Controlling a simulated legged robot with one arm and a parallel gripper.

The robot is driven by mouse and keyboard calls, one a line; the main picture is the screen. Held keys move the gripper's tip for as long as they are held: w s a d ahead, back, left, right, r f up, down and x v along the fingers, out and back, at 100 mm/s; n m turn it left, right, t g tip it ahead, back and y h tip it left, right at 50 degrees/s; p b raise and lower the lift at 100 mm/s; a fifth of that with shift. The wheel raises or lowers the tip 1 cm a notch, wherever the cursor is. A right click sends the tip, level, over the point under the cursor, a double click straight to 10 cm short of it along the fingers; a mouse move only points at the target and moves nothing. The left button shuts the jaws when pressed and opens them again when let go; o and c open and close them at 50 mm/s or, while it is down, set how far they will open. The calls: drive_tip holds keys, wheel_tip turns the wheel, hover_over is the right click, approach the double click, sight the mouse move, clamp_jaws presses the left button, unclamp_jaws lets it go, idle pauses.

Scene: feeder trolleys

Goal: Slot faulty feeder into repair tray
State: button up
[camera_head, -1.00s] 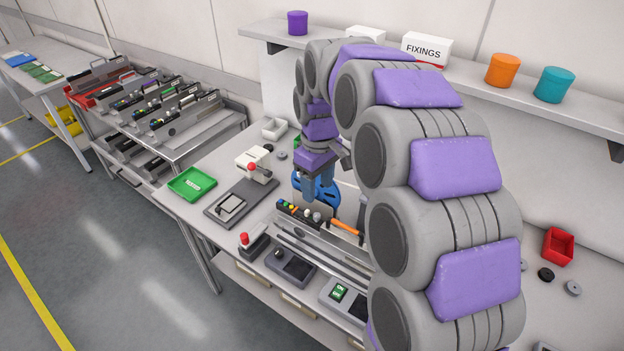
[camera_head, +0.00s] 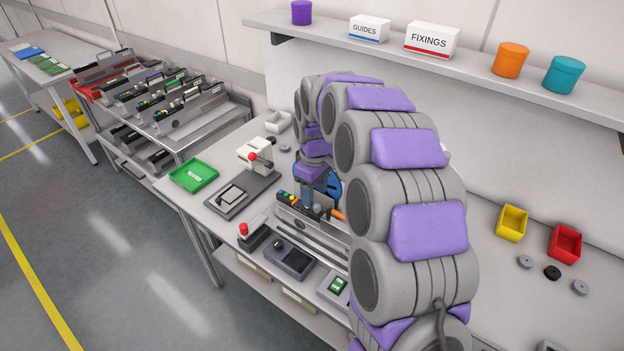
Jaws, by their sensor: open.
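A feeder (camera_head: 292,202) with a dark strip of coloured dots stands on the workbench, just behind a set of long metal rails. A blue round part (camera_head: 332,184) shows behind my gripper beside it. My gripper (camera_head: 311,200) is open and points down at this feeder, close over it; the arm hides part of it, and contact cannot be told. Several other feeders (camera_head: 182,103) stand in rows on the trolley at the left. A red tray (camera_head: 88,92) sits at the trolley's far left end. Which feeder is faulty, and which tray is for repair, is not readable.
The bench holds a green tray (camera_head: 194,174), a white device with a red knob (camera_head: 254,155) and a red-button box (camera_head: 247,234). Yellow (camera_head: 512,224) and red bins (camera_head: 565,243) stand at right. A shelf (camera_head: 470,61) runs above. The floor at left is clear.

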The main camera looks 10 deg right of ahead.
sight(313, 211)
drive_tip(key=f+b, duration=0.1)
drive_tip(key=f, duration=0.7)
drive_tip(key=shift+a+f+b, duration=0.15)
drive_tip(key=shift+a+b, duration=0.05)
drive_tip(key=shift+b, duration=0.1)
drive_tip(key=shift+d+f, duration=0.1)
drive_tip(key=shift+f, duration=0.05)
drive_tip(key=shift+d, duration=0.2)
drive_tip(key=shift+a, duration=0.15)
clamp_jaws()
drive_tip(key=shift+w+a+p, duration=0.7)
drive_tip(key=shift+w+a, duration=0.15)
drive_tip(key=shift+w, duration=0.05)
idle(0.9)
drive_tip(key=shift+o, duration=0.4)
unclamp_jaws()
wheel_tip(313, 211, up, 17)
drive_tip(key=p, duration=0.3)
drive_tip(key=shift+r, duration=0.2)
